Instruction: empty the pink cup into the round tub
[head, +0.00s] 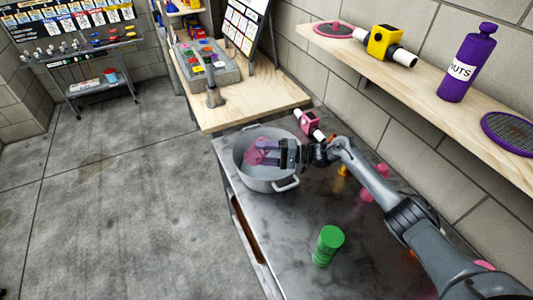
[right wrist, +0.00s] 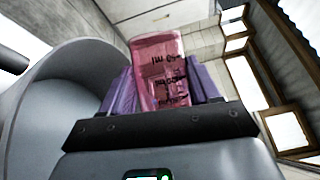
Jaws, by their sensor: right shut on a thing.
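The pink cup (head: 258,152) is translucent, with dark markings that show in the right wrist view (right wrist: 158,70). My right gripper (head: 271,153) is shut on the cup, its purple fingers on both sides of it. The gripper holds the cup over the opening of the round tub (head: 265,185), a grey metal pot with handles. In the head view the cup looks tilted; I cannot tell its contents. The tub wall fills the left of the right wrist view (right wrist: 60,90). My left gripper is not in view.
The tub stands at the far end of a dark metal table (head: 290,230). A green container (head: 328,245) stands nearer, with free table around it. A pink-and-white item (head: 309,124) is behind the tub. A wooden shelf (head: 430,80) holding a purple bottle (head: 467,62) runs above my right arm.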

